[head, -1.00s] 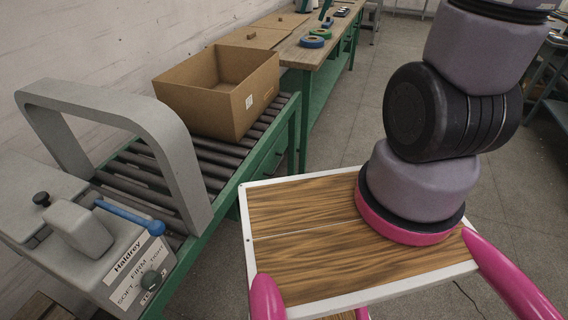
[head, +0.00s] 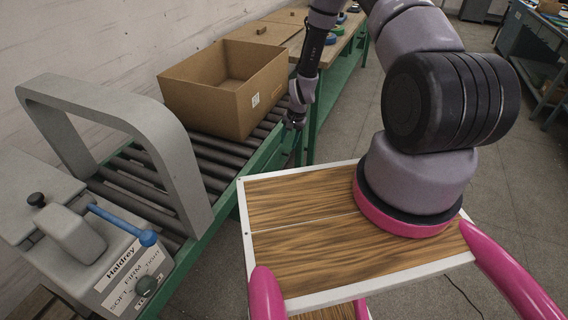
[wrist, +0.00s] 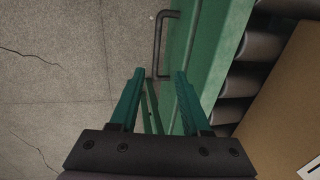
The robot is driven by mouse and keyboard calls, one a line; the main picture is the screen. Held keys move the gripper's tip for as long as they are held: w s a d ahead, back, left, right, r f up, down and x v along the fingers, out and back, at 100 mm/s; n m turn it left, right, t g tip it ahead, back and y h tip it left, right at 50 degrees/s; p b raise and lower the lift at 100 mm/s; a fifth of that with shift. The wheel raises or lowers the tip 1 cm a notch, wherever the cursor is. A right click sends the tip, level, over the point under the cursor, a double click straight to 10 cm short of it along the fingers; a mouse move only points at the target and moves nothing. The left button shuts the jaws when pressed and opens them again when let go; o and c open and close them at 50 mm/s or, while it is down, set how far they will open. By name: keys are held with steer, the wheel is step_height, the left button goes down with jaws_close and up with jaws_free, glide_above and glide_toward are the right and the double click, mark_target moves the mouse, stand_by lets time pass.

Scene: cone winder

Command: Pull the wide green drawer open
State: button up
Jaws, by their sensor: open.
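The green drawer front (wrist: 186,45) shows at a steep angle in the wrist view, below the roller conveyor's edge. Its dark bar handle (wrist: 158,45) stands out from it to the left. My gripper (wrist: 161,74) is open and empty, its two teal fingers spread. In the wrist picture the near end of the handle lies between the fingertips; I cannot tell how much depth is left between them. In the head view my gripper (head: 294,122) hangs beside the conveyor's green side, and my arm hides part of that side.
A cardboard box (head: 232,112) sits on the rollers (head: 135,190) above. A grey arch (head: 165,130) and a control unit with a blue lever (head: 120,225) stand at the near left. A workbench (head: 350,45) runs on behind.

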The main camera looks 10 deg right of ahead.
mark_target(283, 166)
steer(key=f, duration=0.4)
steer(key=a+f, duration=0.1)
steer(key=f, duration=0.3)
steer(key=a+f, duration=0.1)
steer(key=f, duration=0.3)
steer(key=shift+w+f, duration=0.1)
steer(key=shift+w, duration=0.2)
steer(key=shift+d, duration=0.1)
jaws_close()
stand_by(0.8)
